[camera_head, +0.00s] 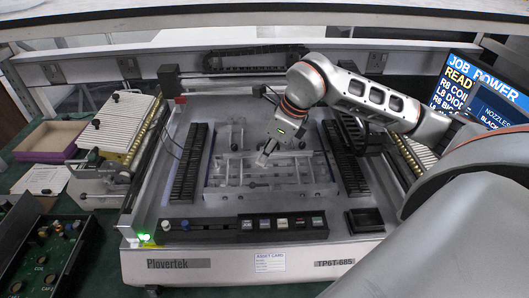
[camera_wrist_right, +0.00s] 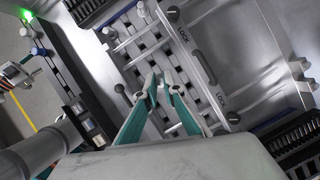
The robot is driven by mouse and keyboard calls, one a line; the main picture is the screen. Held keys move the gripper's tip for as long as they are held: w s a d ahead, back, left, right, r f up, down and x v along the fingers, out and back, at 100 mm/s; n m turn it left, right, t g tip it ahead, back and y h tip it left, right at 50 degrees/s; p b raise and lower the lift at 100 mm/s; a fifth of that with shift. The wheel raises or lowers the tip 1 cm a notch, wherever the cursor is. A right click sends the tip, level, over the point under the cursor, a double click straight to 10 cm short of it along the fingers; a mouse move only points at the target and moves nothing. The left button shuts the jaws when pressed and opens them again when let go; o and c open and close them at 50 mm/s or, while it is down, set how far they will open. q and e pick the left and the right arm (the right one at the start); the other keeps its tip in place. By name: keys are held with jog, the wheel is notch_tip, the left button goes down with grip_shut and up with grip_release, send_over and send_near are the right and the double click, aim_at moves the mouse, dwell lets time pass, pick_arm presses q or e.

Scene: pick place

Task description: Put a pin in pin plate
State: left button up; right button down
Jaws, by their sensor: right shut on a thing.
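My right gripper (camera_head: 265,158) reaches in from the right over the machine bed, and its fingers (camera_wrist_right: 158,88) close together in the right wrist view. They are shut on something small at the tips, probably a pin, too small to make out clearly. A metal plate with rows of slots, apparently the pin plate (camera_head: 285,172), lies below the fingertips. It has rails marked LOCK (camera_wrist_right: 208,78) in the right wrist view. Pale round posts (camera_wrist_right: 109,34) stand along its edge. I cannot tell whether the fingertips touch the plate.
Dark ribbed racks (camera_head: 190,165) flank the bed on both sides. A front strip with buttons (camera_head: 282,223) and a small black tray (camera_head: 365,220) lie nearer. A purple-edged box (camera_head: 50,140) and a circuit panel (camera_head: 45,250) are at left, a screen (camera_head: 485,95) at right.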

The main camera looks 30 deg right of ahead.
jog(key=shift+f+b, duration=0.35)
jog(key=shift+f, duration=0.3)
jog(key=shift+f+b, duration=0.5)
jog(key=shift+f, duration=0.15)
pick_arm(q)
jog(key=shift+w+d+f+h+b, duration=0.15)
jog(key=shift+d+b, duration=0.05)
jog(key=shift+d, duration=0.2)
jog(key=shift+w+d+f+h+b, duration=0.15)
jog(key=shift+d+b, duration=0.05)
jog(key=shift+d, duration=0.2)
pick_arm(e)
jog(key=shift+f, duration=0.55)
pick_arm(q)
jog(key=shift+f, duration=0.3)
jog(key=shift+r, duration=0.1)
pick_arm(e)
jog(key=shift+f, duration=0.15)
jog(key=c, duration=2.1)
grip_release()
